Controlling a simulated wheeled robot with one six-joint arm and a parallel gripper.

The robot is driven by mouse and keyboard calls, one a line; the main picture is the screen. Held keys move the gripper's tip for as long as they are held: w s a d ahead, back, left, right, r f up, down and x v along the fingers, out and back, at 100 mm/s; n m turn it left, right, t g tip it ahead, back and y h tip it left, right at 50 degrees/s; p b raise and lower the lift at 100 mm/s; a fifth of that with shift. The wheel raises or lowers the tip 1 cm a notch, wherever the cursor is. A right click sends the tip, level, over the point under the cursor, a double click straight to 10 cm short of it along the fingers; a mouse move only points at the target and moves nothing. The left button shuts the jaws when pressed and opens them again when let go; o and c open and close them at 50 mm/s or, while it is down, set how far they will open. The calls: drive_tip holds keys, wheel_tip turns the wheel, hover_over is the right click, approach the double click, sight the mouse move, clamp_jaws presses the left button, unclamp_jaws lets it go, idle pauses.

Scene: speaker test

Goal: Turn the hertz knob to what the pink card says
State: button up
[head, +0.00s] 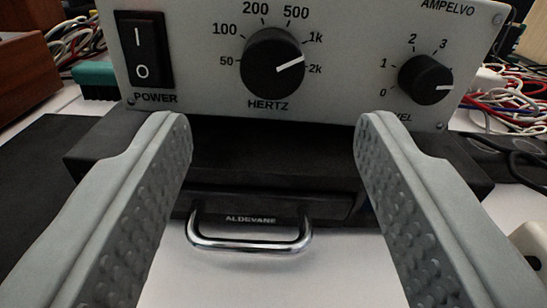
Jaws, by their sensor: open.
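The hertz knob (272,62) is a black round dial on the front of a grey box (210,90). Labels 50, 100, 200, 500, 1k and 2k stand around it. Its white pointer line is directed right and slightly up, between the 1k and 2k labels. My gripper (276,125) is open and empty. Its two grey fingers reach up from the bottom corners, with the tips below the knob to its left and right, not around it. No pink card shows in this view.
A power switch (144,50) sits left of the knob, a smaller level knob (426,80) right of it. Below is a black unit (270,160) with a chrome handle (250,243). Cables (510,95) lie at right; a green block (95,80) stands left.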

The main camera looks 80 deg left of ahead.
drive_tip(key=d, duration=1)
drive_tip(key=shift+s+d, duration=0.2)
drive_tip(key=shift+s, duration=0.2)
drive_tip(key=s+d+r+m+t+h, duration=0.1)
drive_tip(key=d+r+m+t+h, duration=0.35)
drive_tip(key=r+t, duration=0.5)
drive_tip(key=s+d+r+m+t+h, duration=0.2)
drive_tip(key=d+r+m+t+h, duration=0.3)
drive_tip(key=r, duration=0.8)
drive_tip(key=s+d+r+m+t+h, duration=0.3)
drive_tip(key=s+d+r+m+h, duration=0.3)
drive_tip(key=s+d, duration=0.4)
drive_tip(key=s+d+f+m+g+h, duration=0.1)
drive_tip(key=s+f+m+h, duration=0.1)
drive_tip(key=s, duration=1)
drive_tip(key=shift+s+d+f+g, duration=0.15)
drive_tip(key=shift+s+f+g, duration=0.15)
drive_tip(key=shift+f+g, duration=0.05)
